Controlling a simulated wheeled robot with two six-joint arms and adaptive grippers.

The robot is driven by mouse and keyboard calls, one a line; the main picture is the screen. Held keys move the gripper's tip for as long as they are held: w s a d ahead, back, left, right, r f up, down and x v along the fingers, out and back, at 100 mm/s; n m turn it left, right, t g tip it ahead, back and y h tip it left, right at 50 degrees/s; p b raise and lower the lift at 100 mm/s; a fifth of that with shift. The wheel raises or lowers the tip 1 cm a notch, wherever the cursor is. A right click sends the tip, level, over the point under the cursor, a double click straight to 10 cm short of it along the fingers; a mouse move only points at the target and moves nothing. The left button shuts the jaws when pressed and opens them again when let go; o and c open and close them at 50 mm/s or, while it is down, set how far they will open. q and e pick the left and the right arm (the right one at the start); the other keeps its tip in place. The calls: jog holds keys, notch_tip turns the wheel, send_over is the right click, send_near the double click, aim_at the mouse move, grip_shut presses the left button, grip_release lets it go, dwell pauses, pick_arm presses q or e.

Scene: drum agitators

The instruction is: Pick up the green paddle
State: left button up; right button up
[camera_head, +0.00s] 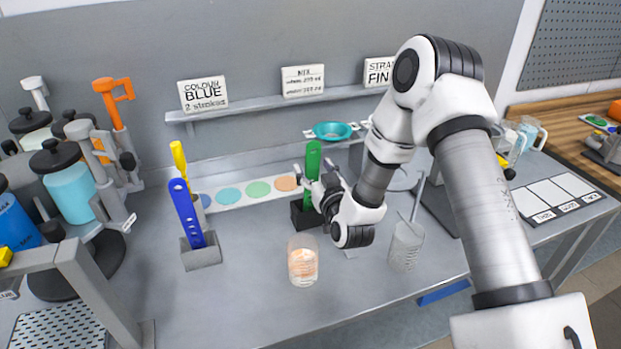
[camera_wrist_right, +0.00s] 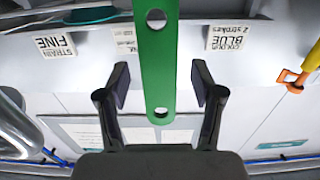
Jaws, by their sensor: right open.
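The green paddle (camera_head: 313,158) stands upright in a dark block holder (camera_head: 301,214) on the grey bench, in the middle of the head view. In the right wrist view the green paddle (camera_wrist_right: 158,60) shows as a flat strip with two holes. My right gripper (camera_head: 316,181) is at the paddle. In the wrist view its two fingers (camera_wrist_right: 160,88) are apart, one on each side of the strip, with gaps to both. The lower part of the paddle is partly hidden by the gripper in the head view. My left gripper is not in view.
A blue paddle (camera_head: 186,212) stands in a grey block to the left, with a yellow paddle (camera_head: 180,160) behind it. A beaker with orange contents (camera_head: 303,262) is in front of the holder. A mesh cup (camera_head: 406,246) stands right. A signed shelf (camera_head: 270,103) runs behind.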

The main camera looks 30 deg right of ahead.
jog(key=shift+x, duration=0.85)
jog(key=shift+s, duration=0.1)
jog(key=c, duration=1.3)
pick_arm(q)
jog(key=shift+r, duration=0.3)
pick_arm(e)
jog(key=shift+o, duration=0.2)
